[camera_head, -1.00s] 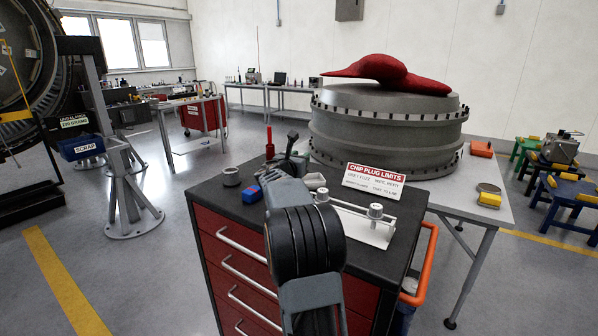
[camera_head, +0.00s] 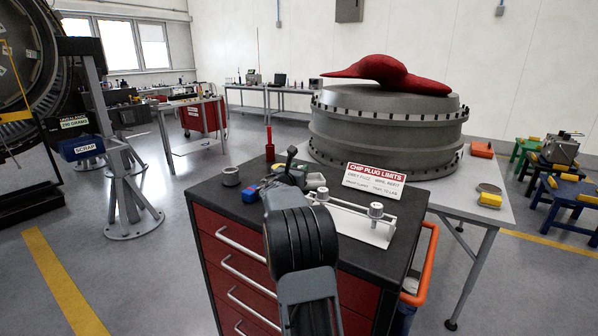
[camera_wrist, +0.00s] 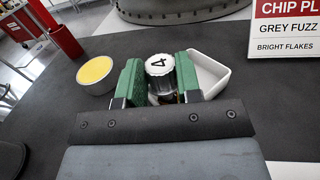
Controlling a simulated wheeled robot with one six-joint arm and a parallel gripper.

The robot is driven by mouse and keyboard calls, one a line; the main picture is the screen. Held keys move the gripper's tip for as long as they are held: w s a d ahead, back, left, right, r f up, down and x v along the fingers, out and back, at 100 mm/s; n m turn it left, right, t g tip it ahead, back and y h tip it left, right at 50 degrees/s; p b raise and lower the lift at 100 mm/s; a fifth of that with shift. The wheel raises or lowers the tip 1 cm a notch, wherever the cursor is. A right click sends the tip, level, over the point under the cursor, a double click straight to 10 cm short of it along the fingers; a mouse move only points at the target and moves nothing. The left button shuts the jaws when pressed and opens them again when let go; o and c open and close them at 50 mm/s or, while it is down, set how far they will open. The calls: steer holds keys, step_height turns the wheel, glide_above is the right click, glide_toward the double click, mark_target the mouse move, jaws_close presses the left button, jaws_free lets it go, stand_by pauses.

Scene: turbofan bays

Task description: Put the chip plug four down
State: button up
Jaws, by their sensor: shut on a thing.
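The chip plug four (camera_wrist: 160,64), a silver knurled cap marked with a black 4, is between the green fingers of my gripper (camera_wrist: 160,80) in the wrist view. My gripper is shut on it, low over the dark cart top (camera_wrist: 225,40). Whether the plug's lower end touches the surface is hidden. In the head view my own arm covers most of the gripper and the plug. A white open tray (camera_wrist: 207,75) lies just right of the plug, and a grey round pot with yellow contents (camera_wrist: 96,72) stands to its left.
The chip plug limits sign (camera_head: 374,178) stands at the cart's back right. A white rack (camera_head: 350,219) with silver plugs lies in front of it. A red upright tool (camera_head: 269,145) stands at the back left, and a blue and red item (camera_head: 250,193) lies nearby.

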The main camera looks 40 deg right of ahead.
steer(key=o, duration=0.9)
steer(key=shift+o, duration=0.2)
steer(key=shift+r, duration=0.15)
steer(key=b+v, duration=0.1)
steer(key=v, duration=1.1)
